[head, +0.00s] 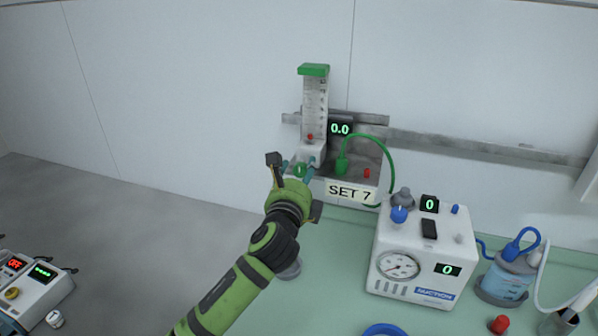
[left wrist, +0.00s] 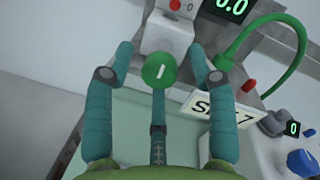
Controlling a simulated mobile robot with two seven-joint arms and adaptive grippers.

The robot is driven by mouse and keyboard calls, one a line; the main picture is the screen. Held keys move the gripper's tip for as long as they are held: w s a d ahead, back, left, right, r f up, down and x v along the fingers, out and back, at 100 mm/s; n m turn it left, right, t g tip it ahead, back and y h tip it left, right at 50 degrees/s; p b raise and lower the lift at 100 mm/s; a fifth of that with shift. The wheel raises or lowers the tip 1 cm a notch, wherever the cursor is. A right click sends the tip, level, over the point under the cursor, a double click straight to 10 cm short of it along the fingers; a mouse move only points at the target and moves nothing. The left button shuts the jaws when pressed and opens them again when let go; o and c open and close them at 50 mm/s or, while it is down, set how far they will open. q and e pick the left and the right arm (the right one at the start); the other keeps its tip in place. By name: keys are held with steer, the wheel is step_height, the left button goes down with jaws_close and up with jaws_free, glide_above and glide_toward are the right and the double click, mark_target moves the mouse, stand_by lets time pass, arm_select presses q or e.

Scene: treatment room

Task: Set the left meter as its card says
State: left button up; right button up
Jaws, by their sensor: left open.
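The left meter (head: 314,110) is a clear upright tube with a green cap, mounted on the wall rail. Its small red float (head: 310,136) sits low in the tube. Its display (head: 340,129) reads 0.0. A card (head: 349,191) below it reads SET 7. The green knob (left wrist: 159,71) with a white line is at the meter's base. My left gripper (left wrist: 164,58) is open, with one finger on each side of the knob; I cannot tell whether they touch it. In the head view the left gripper (head: 299,168) partly hides the knob. My right gripper is not in view.
A green hose (head: 391,160) loops right of the meter. A white suction unit (head: 421,255) with a gauge and 0 displays stands right on the green counter (head: 335,262). A jar (head: 507,279) stands beyond it. A device reading OFF (head: 32,283) is at lower left.

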arm_select(q)
jaws_close()
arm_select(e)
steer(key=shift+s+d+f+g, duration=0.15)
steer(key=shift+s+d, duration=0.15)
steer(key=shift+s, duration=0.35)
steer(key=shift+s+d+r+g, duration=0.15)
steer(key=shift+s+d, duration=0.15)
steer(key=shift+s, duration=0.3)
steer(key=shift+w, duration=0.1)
